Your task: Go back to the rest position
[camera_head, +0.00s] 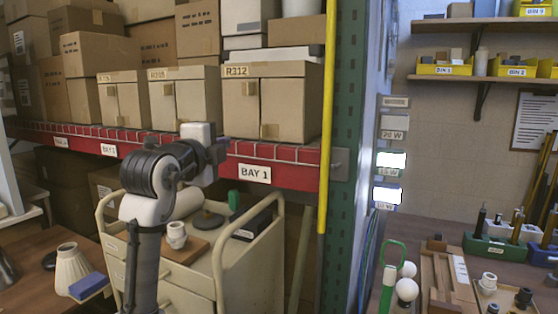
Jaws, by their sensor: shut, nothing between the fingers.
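My arm rises in front of the cart at left of centre and bends to the right near its top. My gripper (221,151) is at the end of it, shut and empty, in front of the red shelf beam. It is clear of the lamp parts. A white ribbed lampshade (72,268) stands on the brown table at the lower left. A white socket-like part (176,235) stands on a wooden board on the cart, with a dark round disc (207,220) behind it. Two white round bulbs (405,290) are on the right bench.
The cream cart (270,240) stands close behind my arm. Boxes fill the rack behind its red beam (280,174). A yellow post (327,120) and green upright separate it from the right bench, which holds a wooden tray (428,272) and a green bottle rack (485,248).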

